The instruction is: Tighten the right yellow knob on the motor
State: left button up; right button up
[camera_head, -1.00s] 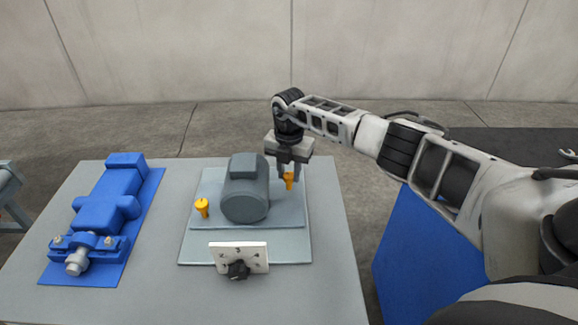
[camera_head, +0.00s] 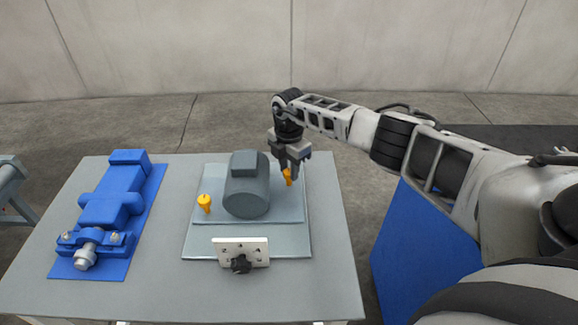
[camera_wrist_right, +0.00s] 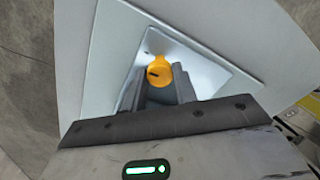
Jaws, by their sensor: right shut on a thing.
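The grey motor (camera_head: 246,192) sits on a pale plate (camera_head: 205,245) on the table. The right yellow knob (camera_head: 288,177) stands to the right of the motor. My right gripper (camera_head: 290,170) points down over it and is shut on it. In the right wrist view the knob's round top (camera_wrist_right: 159,73), with a dark mark on it, shows between the finger ends (camera_wrist_right: 158,88). The left yellow knob (camera_head: 205,203) stands free to the left of the motor. My left gripper is not in view.
A white panel with a black dial (camera_head: 240,251) stands in front of the motor. A blue machine (camera_head: 112,208) lies on a blue plate at the table's left. The grey table (camera_head: 160,290) is clear at its front. A blue block (camera_head: 425,255) stands beside the table's right edge.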

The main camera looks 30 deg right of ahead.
aim_at(289, 171)
jog(key=shift+d+r, duration=0.1)
jog(key=o, duration=1)
jog(key=shift+c, duration=0.2)
pick_arm(q)
jog(key=shift+b, duration=0.35)
pick_arm(e)
notch_tip(289, 171, up, 16)
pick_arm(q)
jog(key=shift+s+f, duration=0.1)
